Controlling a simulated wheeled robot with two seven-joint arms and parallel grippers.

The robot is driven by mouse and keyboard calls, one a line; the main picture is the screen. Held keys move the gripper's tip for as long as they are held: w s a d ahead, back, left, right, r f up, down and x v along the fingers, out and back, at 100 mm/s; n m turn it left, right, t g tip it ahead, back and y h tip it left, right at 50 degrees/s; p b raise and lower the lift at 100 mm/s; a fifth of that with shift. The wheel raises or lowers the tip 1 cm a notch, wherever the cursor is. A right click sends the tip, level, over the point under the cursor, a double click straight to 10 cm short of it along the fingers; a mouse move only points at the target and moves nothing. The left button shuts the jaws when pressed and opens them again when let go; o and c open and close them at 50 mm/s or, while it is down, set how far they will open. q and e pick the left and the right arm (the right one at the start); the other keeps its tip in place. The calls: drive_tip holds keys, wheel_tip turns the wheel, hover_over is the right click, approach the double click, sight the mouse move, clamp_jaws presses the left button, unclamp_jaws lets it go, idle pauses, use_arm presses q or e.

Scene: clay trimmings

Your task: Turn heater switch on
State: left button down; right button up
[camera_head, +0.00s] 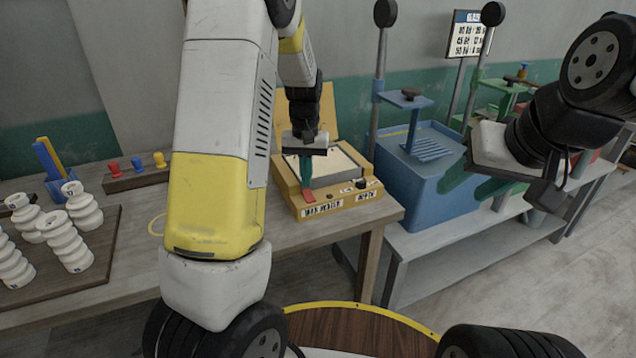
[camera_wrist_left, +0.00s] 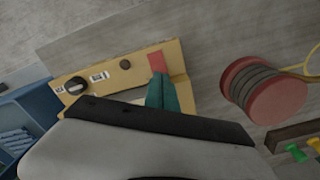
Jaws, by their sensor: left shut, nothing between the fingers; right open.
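The heater (camera_head: 340,172) is a yellow box with a pale top and a raised yellow lid, on the wooden table. Its red switch (camera_head: 309,196) is at the front left corner, near printed labels and a black knob (camera_head: 361,184). In the left wrist view, the switch (camera_wrist_left: 157,62) shows just beyond my fingertips. My left gripper (camera_head: 306,181) points down with its green fingers shut and empty, right at the switch; I cannot tell whether they touch it. My right gripper (camera_head: 465,183) is open and empty, off to the right before the blue bin.
A blue bin (camera_head: 410,180) stands right of the heater on a grey bench. White ribbed pieces (camera_head: 70,240) stand on a board at left, with colored pegs (camera_head: 137,164) behind. A red spool (camera_wrist_left: 265,95) lies beside the heater in the wrist view.

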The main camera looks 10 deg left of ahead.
sight(307, 192)
use_arm(q)
drive_tip(key=shift+f, duration=1.1)
idle(0.6)
drive_tip(key=shift+r, duration=3.55)
drive_tip(key=shift+s+r, duration=0.1)
drive_tip(key=s+r+t, duration=0.2)
drive_tip(key=s+r, duration=0.2)
drive_tip(key=s, duration=0.4)
drive_tip(key=s+d+r+m+t+h, duration=0.1)
drive_tip(key=s+r, duration=0.3)
drive_tip(key=s, duration=0.4)
drive_tip(key=s+d+r+t+h, duration=0.1)
drive_tip(key=s+r+t, duration=0.2)
drive_tip(key=s+r, duration=0.2)
drive_tip(key=s, duration=0.3)
